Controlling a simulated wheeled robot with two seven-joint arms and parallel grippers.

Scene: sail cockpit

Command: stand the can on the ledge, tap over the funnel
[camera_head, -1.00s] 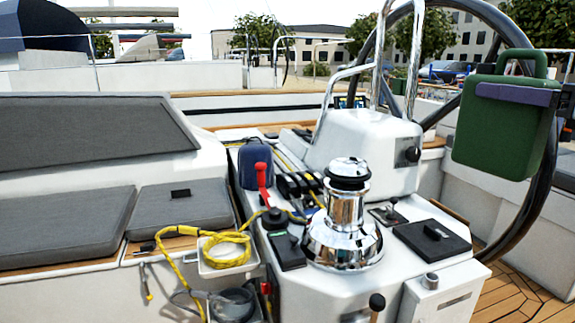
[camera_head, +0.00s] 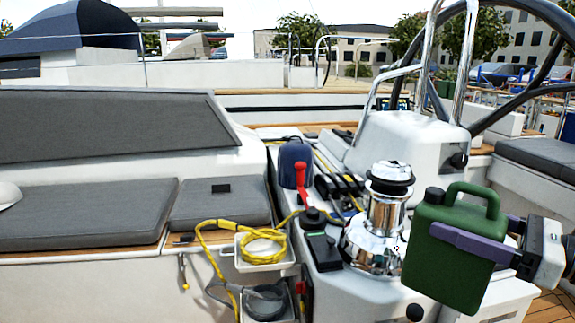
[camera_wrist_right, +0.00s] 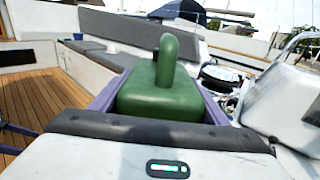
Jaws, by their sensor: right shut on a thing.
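The can (camera_head: 447,275) is a green jerrycan with a loop handle on top and a black cap or tap (camera_head: 434,195) at its upper left corner. It is nearly upright in the head view, in front of the chrome winch's right side. My right gripper (camera_head: 462,243) reaches in from the right, its purple fingers shut across the can's body. In the right wrist view the can (camera_wrist_right: 160,95) sits between both fingers, handle up. My left gripper is not in view. I cannot make out a funnel or the ledge with certainty.
The chrome winch (camera_head: 382,225) stands on the white console just left of the can. A red lever (camera_head: 301,180), a blue cover (camera_head: 290,160) and a yellow rope (camera_head: 262,243) are further left. The steering wheel rim (camera_head: 535,88) is above right.

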